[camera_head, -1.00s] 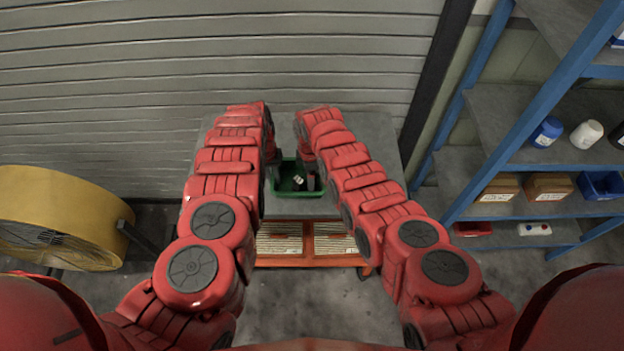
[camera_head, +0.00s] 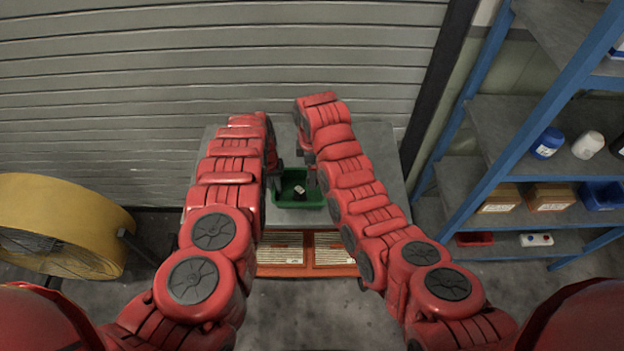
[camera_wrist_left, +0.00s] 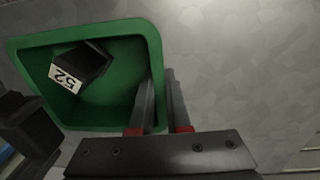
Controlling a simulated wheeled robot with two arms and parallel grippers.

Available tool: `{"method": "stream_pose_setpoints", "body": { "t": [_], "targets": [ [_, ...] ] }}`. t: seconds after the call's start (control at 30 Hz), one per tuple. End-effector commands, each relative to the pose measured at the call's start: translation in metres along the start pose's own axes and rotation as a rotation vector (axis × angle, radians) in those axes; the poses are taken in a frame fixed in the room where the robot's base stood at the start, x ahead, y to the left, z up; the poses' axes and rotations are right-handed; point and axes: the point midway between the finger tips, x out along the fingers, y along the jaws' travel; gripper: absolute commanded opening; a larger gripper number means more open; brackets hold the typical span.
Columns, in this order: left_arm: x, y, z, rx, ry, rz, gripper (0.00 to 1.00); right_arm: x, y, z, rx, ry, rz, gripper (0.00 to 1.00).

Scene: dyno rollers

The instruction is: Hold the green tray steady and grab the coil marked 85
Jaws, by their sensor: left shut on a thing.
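The green tray (camera_head: 312,204) sits on the grey tabletop between my arms. My left gripper (camera_head: 277,182) is shut on its rim; in the left wrist view its fingers (camera_wrist_left: 160,112) straddle the tray wall. One dark coil (camera_head: 300,188) lies tilted in the tray. In the left wrist view its white label (camera_wrist_left: 65,78) seems to read 52. My right gripper (camera_head: 311,178) is above the tray's right side, its jaws too small and dark to judge. A dark block-like shape (camera_wrist_left: 30,125) shows beside the tray in the left wrist view; I cannot tell what it is. No label 85 is legible.
The grey table (camera_head: 372,150) has bare room right of the tray. Orange-framed filters (camera_head: 333,250) show below its front edge. A yellow fan (camera_head: 60,225) stands left. Blue-framed shelving (camera_head: 520,130) with bottles and bins stands right. A shutter wall is behind.

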Motion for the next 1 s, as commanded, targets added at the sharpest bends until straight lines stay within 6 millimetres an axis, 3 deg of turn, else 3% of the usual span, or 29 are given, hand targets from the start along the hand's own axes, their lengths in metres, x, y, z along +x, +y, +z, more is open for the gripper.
{"method": "stream_pose_setpoints", "body": {
  "t": [0.13, 0.43, 0.47, 0.63, 1.0],
  "targets": [
    [0.0, 0.0, 0.0, 0.0, -0.001, 0.0, 0.0, -0.016, 0.001, 0.0, 0.0, 0.001, 0.002, 0.25],
    [0.0, 0.0, 0.0, 0.0, 0.0, 0.0, 0.0, -0.02, 0.0, 0.0, 0.0, -0.001, -0.002, 0.25],
    [0.0, 0.0, 0.0, 0.0, 0.0, 0.0, 0.16, -0.02, 0.0, 0.0, 0.0, 0.0, -0.001, 0.25],
    [0.0, 0.0, 0.0, 0.0, 0.0, 0.0, 0.47, -0.02, 0.0, 0.0, 0.0, 0.0, -0.001, 0.25],
    [-0.002, 0.0, 0.0, -0.001, 0.0, 0.0, 0.5, -0.02, 0.0, 0.0, 0.0, 0.0, -0.001, 0.25]
  ]
}}
